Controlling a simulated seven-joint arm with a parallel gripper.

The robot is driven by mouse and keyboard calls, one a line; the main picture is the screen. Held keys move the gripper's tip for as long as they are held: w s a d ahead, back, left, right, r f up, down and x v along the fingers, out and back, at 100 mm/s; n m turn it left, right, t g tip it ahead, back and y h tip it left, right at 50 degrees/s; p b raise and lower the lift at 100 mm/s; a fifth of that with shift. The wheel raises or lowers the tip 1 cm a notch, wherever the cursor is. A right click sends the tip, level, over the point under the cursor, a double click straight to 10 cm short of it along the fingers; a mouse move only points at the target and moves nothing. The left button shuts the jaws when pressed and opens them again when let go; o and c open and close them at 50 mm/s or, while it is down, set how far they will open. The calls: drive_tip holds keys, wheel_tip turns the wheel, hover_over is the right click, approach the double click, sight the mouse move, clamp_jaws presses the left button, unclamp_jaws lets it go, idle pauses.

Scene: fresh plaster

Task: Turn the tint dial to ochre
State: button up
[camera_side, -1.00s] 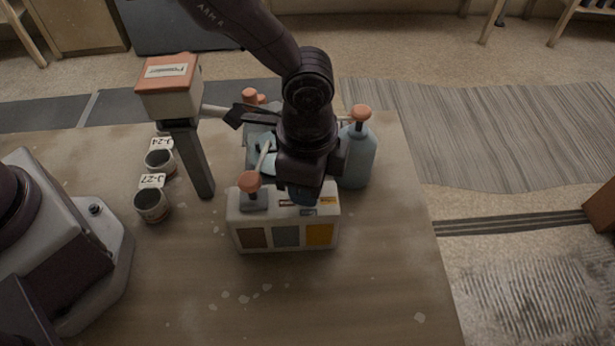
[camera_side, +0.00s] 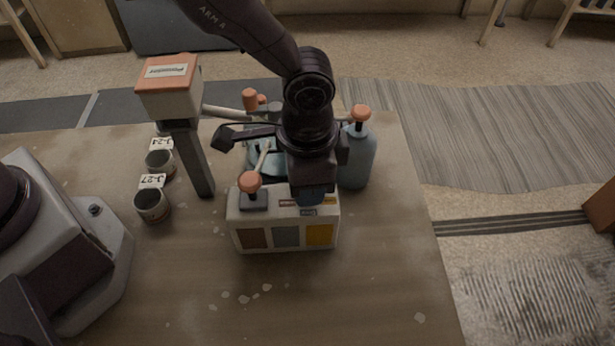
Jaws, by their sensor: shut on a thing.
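The tint box (camera_side: 267,238) is a pale block with brown, grey and ochre swatches on its front. Small labels lie along its top, with a yellow one (camera_side: 330,200) at the right. My gripper (camera_side: 311,197) points down onto the right part of the box top, among these labels. It is shut on the tint dial, which its fingers and wrist hide almost wholly. I cannot see which label the dial points to.
A lever with an orange knob (camera_side: 250,182) rises from the box's left end. A blue bottle (camera_side: 357,160) stands close behind on the right. A post with an orange-topped box (camera_side: 170,90) and two small cups (camera_side: 152,206) stand left. The table front is clear.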

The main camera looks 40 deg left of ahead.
drive_tip(key=o, duration=0.9)
wheel_tip(320, 180, up, 13)
drive_tip(key=s+a+r+n+t, duration=0.2)
drive_tip(key=s+a+r, duration=0.1)
drive_tip(key=a, duration=0.5)
drive_tip(key=s+a+r+n+t, duration=0.1)
drive_tip(key=s+a+r+n, duration=0.2)
drive_tip(key=a, duration=0.6)
drive_tip(key=s+a+r+n+t, duration=0.2)
drive_tip(key=s+a+r+n, duration=0.1)
drive_tip(key=s+a, duration=0.4)
drive_tip(key=shift+a+r+t, duration=0.3)
drive_tip(key=shift+a+r, duration=0.35)
drive_tip(key=shift+r, duration=0.05)
